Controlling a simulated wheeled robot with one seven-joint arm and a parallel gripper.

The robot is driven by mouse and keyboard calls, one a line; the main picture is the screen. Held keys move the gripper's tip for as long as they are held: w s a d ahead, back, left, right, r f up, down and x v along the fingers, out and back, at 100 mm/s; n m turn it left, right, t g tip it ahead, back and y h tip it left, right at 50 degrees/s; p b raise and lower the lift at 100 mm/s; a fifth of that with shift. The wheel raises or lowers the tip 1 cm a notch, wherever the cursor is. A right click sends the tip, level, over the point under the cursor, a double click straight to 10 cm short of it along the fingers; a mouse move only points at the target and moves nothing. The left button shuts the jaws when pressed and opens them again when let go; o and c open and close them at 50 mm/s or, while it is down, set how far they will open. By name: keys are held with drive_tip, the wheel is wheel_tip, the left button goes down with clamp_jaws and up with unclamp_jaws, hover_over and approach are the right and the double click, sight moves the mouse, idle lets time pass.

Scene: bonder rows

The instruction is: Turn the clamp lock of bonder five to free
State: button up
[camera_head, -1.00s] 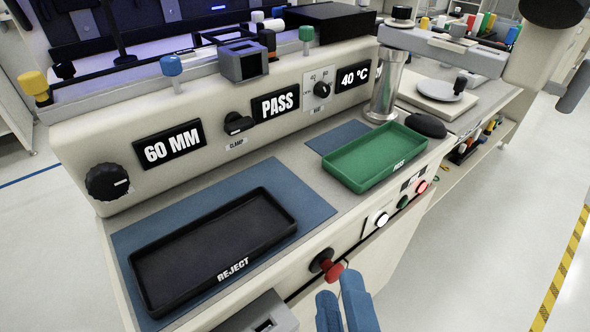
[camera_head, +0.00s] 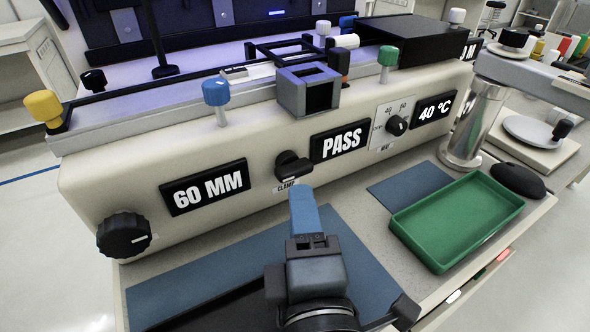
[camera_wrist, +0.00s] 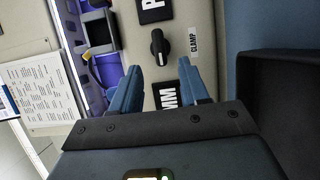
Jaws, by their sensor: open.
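The clamp lock is a black rotary knob (camera_head: 293,168) on the cream front panel, above a small CLAMP label (camera_head: 286,188). It also shows in the wrist view (camera_wrist: 160,47), with a pale pointer mark, ahead of my fingertips. My gripper (camera_head: 303,200) reaches toward the knob from the front; in the head view its blue finger ends just below the knob. In the wrist view my gripper (camera_wrist: 160,80) has its two blue fingers apart, with nothing between them, and the knob lies beyond the gap. I see no contact with the knob.
A 60 MM display (camera_head: 204,187) and PASS display (camera_head: 340,142) flank the knob. A large black dial (camera_head: 124,235) sits at left, a smaller dial (camera_head: 396,126) at right. A green tray (camera_head: 458,220) and metal post (camera_head: 474,125) stand right. The black tray is mostly hidden by my arm.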

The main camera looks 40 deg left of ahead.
sight(295, 176)
drive_tip(key=x, duration=0.6)
drive_tip(key=shift+w+a, duration=0.2)
drive_tip(key=shift+w, duration=0.05)
drive_tip(key=shift+f, duration=0.1)
clamp_jaws()
